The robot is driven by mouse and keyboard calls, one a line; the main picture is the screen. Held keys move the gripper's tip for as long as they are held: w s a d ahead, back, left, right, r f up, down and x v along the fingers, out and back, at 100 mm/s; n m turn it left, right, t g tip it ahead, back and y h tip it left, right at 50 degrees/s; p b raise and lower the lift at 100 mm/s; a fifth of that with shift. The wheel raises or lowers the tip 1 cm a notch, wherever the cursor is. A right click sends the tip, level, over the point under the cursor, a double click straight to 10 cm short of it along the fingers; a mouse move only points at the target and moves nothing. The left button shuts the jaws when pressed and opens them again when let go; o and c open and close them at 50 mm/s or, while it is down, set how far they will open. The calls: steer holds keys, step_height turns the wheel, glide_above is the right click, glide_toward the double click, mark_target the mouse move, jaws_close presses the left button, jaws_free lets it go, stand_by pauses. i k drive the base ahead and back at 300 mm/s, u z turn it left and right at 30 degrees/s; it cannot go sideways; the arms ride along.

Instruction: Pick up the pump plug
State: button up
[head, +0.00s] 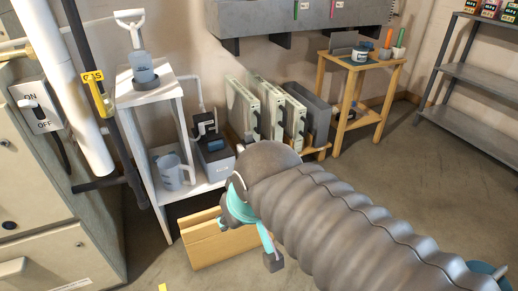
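A dark grey box that looks like the pump (215,158) sits on the lower shelf of the white stand, with a pale pipe rising behind it. A small black piece (206,124) shows at its top; I cannot tell for sure whether this is the pump plug. My gripper (262,245) is at the end of my grey ribbed arm, in front of and below the pump, apart from it in the picture.
A grey measuring jug (172,172) stands left of the pump on the white stand (152,97). Upright filter panels (268,112) are right of it. A wooden box (206,242) lies on the floor below. A switch box (37,108) and pipes are at left. Floor at right is clear.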

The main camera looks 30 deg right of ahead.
mark_target(248, 135)
steer(key=z, duration=0.75)
steer(key=i, duration=0.45)
steer(key=u, duration=0.05)
steer(key=k, duration=0.55)
steer(key=u, duration=0.6)
steer(key=i, duration=1.05)
steer(key=z, duration=0.45)
